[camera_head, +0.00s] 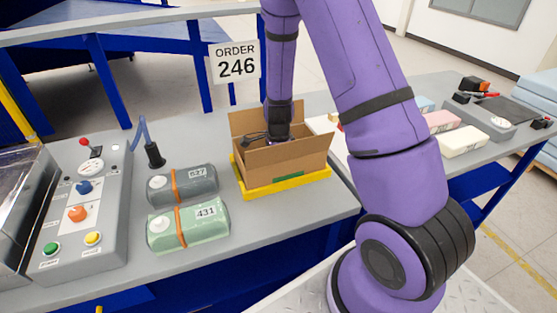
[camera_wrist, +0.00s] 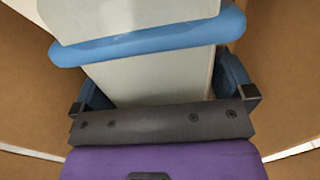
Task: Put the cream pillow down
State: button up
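My gripper is down inside the open cardboard box (camera_head: 290,165), and the box walls hide its fingers in the head view. In the wrist view my gripper (camera_wrist: 163,88) has one blue-padded finger on each side of a pale, off-white roll, which I take as the cream pillow (camera_wrist: 150,75). A blue band runs around the pillow. The fingers look close against its sides, with hardly any gap. The pillow's far end runs out of the wrist view, and I cannot tell whether it touches the box floor.
The box stands in a yellow tray (camera_head: 258,190). Left of it lie a grey roll (camera_head: 183,185) and a green roll (camera_head: 188,222), both with orange bands. A control panel (camera_head: 78,215) stands further left. Pink (camera_head: 440,122) and cream (camera_head: 462,142) blocks lie on the right.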

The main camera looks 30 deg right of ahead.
notch_tip(320, 180, up, 12)
jog(key=shift+r, duration=0.1)
jog(key=s+a+r+n+t+y, duration=0.1)
jog(key=s+a+r+n+t, duration=0.15)
jog(key=s+r+n, duration=0.7)
jog(key=s+a+r+n+t, duration=0.1)
jog(key=s+a+r+n, duration=0.35)
jog(key=r, duration=0.85)
jog(key=s+r+n+t+h, duration=0.1)
jog(key=s+r+n, duration=0.2)
jog(key=s+n, duration=0.3)
jog(key=s, duration=0.5)
jog(key=shift+s+t, duration=0.3)
jog(key=shift+t, duration=0.05)
